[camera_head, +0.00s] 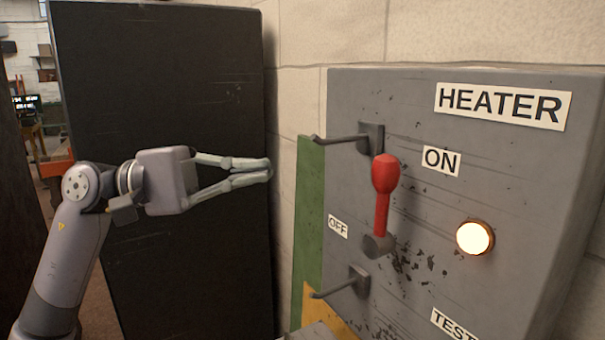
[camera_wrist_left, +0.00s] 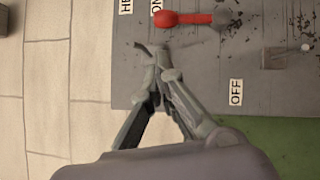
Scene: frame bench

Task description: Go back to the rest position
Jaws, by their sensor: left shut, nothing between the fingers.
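My left gripper (camera_head: 268,169) is shut and empty. It comes in from the left in the head view and points right, in front of the dark cabinet and apart from the heater panel. In the left wrist view its fingertips (camera_wrist_left: 162,72) meet, with the grey panel (camera_wrist_left: 200,70) behind them. The red lever (camera_head: 383,200) on the panel points up, its knob beside the ON label (camera_head: 441,160). The lever also shows in the left wrist view (camera_wrist_left: 185,18). The round lamp (camera_head: 474,237) is lit. My right gripper is not in view.
The grey heater panel (camera_head: 505,190) stands out from the pale block wall. An upper metal hook (camera_head: 345,138) and a lower hook (camera_head: 338,288) jut out from it. A tall dark cabinet (camera_head: 170,70) stands behind my left arm. A green board (camera_head: 308,225) is beside the panel.

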